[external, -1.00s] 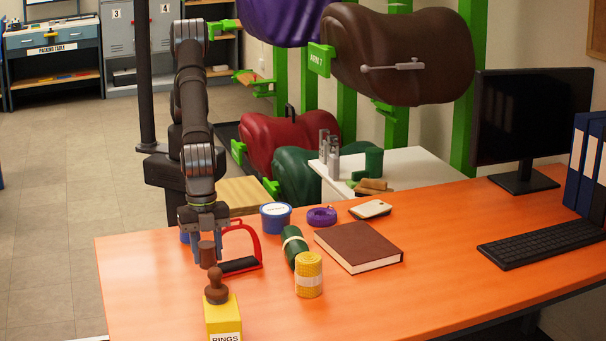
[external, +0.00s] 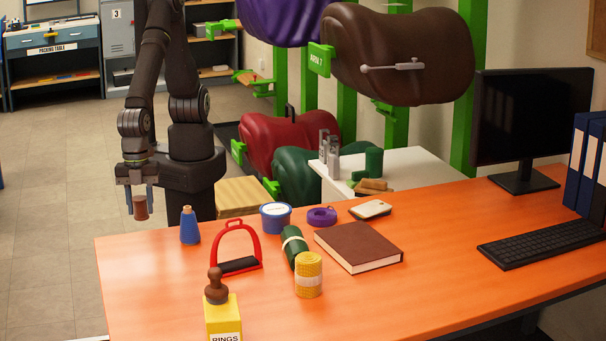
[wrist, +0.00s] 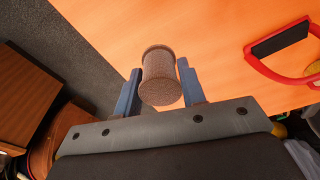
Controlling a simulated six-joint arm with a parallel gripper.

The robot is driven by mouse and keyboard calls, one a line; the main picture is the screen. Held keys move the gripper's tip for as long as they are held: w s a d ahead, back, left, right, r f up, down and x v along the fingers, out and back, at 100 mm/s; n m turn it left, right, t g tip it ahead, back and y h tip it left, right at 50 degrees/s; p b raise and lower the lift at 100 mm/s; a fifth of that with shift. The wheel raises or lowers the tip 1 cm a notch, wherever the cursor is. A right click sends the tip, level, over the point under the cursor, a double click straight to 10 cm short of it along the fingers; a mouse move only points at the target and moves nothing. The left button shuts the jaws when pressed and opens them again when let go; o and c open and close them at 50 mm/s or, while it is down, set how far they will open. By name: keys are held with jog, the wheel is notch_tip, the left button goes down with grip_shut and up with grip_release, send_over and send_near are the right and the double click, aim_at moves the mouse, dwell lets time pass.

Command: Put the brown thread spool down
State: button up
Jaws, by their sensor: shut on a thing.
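The brown thread spool (external: 141,207) is held between the fingers of my gripper (external: 139,199), at the left of the external view. It hangs in the air by the left end of the orange table. In the wrist view the spool (wrist: 159,76) sits between the two blue-grey fingers of my gripper (wrist: 160,92), with its round end toward the table. The orange table (external: 160,300) lies to its right in the external view. Whether the spool is over the tabletop or just past its edge I cannot tell exactly.
A blue cone-shaped bottle (external: 189,227) and a red stirrup (external: 240,264) stand on the table right of my gripper. A yellow box (external: 222,318) with a brown stamp stands at the front. The table's left front part is clear. Grey floor (wrist: 75,50) shows past the edge.

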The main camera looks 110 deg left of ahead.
jog(key=w+f, duration=0.2)
jog(key=w, duration=0.1)
jog(key=w+a+f, duration=0.1)
jog(key=w+f, duration=0.1)
jog(key=w, duration=0.1)
jog(key=w+f, duration=0.3)
jog(key=shift+w+a, duration=0.2)
jog(key=shift+a, duration=0.2)
jog(key=shift+w+f, duration=0.1)
jog(key=shift+f, duration=1.95)
jog(key=shift+f, duration=0.15)
jog(key=o, duration=1)
notch_tip(320, 180, up, 12)
jog(key=a, duration=0.1)
jog(key=shift+s, duration=0.4)
jog(key=shift+a, duration=0.1)
